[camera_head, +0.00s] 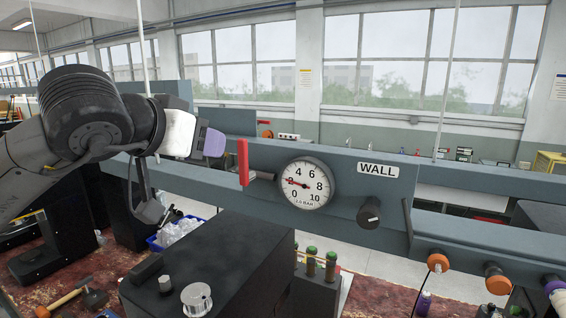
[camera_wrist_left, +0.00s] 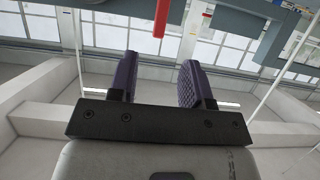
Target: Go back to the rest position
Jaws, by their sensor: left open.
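My left gripper (camera_head: 213,143) comes in from the left in the head view, just left of a red lever handle (camera_head: 243,162) on the grey wall panel. In the left wrist view its two purple fingers (camera_wrist_left: 158,82) stand apart with nothing between them. The red lever (camera_wrist_left: 161,18) shows at the top of that view, beyond the fingertips and apart from them. My right gripper shows in neither view.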

